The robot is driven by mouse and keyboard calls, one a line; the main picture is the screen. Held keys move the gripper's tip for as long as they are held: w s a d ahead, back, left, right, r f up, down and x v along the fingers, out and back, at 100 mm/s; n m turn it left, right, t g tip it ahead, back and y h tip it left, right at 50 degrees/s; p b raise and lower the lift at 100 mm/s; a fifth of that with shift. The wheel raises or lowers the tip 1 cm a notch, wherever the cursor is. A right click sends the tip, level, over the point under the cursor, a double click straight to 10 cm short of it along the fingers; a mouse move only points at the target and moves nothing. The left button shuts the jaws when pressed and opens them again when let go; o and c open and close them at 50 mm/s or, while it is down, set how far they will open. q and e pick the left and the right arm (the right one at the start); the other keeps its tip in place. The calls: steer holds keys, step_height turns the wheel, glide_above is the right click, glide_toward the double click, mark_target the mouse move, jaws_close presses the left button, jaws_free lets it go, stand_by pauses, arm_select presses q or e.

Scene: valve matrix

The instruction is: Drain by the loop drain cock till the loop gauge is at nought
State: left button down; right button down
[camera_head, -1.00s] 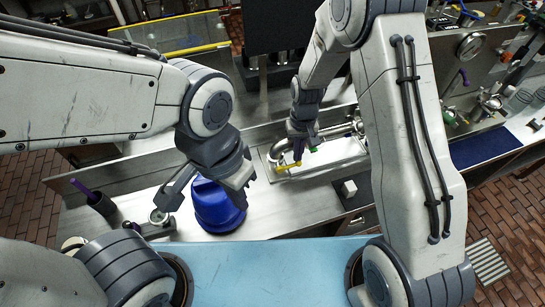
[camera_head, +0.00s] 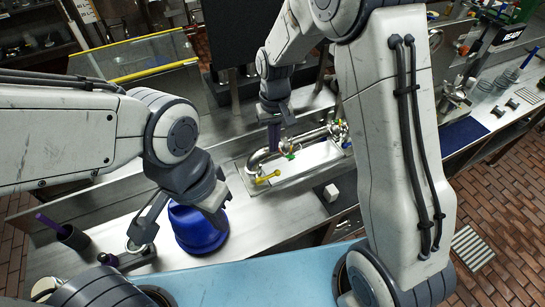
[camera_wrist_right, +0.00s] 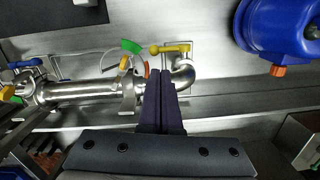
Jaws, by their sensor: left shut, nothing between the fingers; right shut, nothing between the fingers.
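A bent steel pipe with small coloured valve levers runs over a steel tray (camera_head: 262,186). A yellow lever (camera_head: 268,177) is at its near bend; it also shows in the right wrist view (camera_wrist_right: 170,48), lying across the picture. A green lever (camera_wrist_right: 130,47) sits beside it. My right gripper (camera_head: 275,150) is shut and empty above the pipe; its fingers (camera_wrist_right: 160,74) end just short of the yellow lever in the wrist view. My left gripper (camera_head: 143,230) is shut and empty beside the blue vessel. A ringed round part (camera_wrist_right: 126,66) may be a gauge; no reading is legible.
A blue vessel (camera_head: 198,228) stands on the steel bench left of the tray. A dark cup with a purple-handled tool (camera_head: 70,236) is at far left. A small white block (camera_head: 330,192) lies right of the tray. A valve panel stands at the right.

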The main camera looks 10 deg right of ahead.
steer(key=shift+w+r, duration=0.1)
steer(key=shift+r, duration=1)
